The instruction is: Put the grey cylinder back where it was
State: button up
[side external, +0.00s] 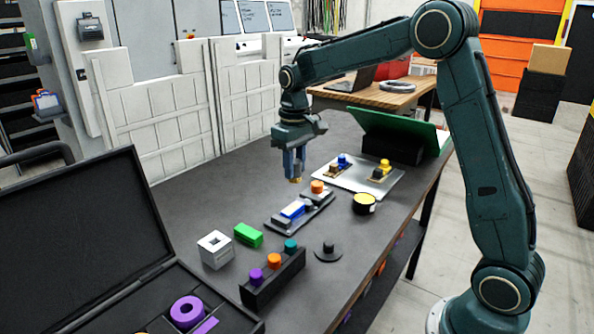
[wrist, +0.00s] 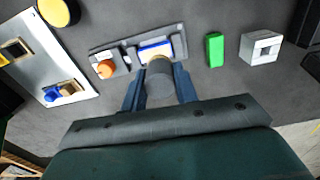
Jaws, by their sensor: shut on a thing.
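The grey cylinder (wrist: 159,88) is between the two fingers of my gripper (wrist: 160,92) in the wrist view, with a tan end facing away from me. The grey pallet fixture (side external: 284,222) lies below, holding an orange cylinder (side external: 317,187) and a blue and white block (side external: 295,209). In the wrist view the grey cylinder overlaps the near edge of this fixture (wrist: 176,28) and hides part of it.
A light plate (side external: 345,182) with blue and yellow pieces lies behind, a yellow-topped black cylinder (side external: 364,203) beside it. In front are a green block (side external: 248,235), a white square block (side external: 215,249), a black peg rack (side external: 275,284), a black knobbed disc (side external: 328,251) and an open case (side external: 75,235).

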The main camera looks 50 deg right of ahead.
jog(key=s+d+r+m, duration=0.1)
jog(key=s+d+r, duration=0.2)
jog(key=s, duration=0.3)
jog(key=s+d+r+m, duration=0.1)
jog(key=s+d+r, duration=0.3)
jog(key=s+d, duration=0.1)
jog(key=shift+s+m, duration=0.3)
jog(key=shift+s, duration=0.55)
notch_tip(320, 180, down, 20)
jog(key=shift+r, duration=0.1)
jog(key=shift+f, duration=0.2)
jog(key=o, duration=0.9)
jog(key=shift+o, duration=0.2)
notch_tip(320, 180, up, 12)
jog(key=shift+r, duration=0.15)
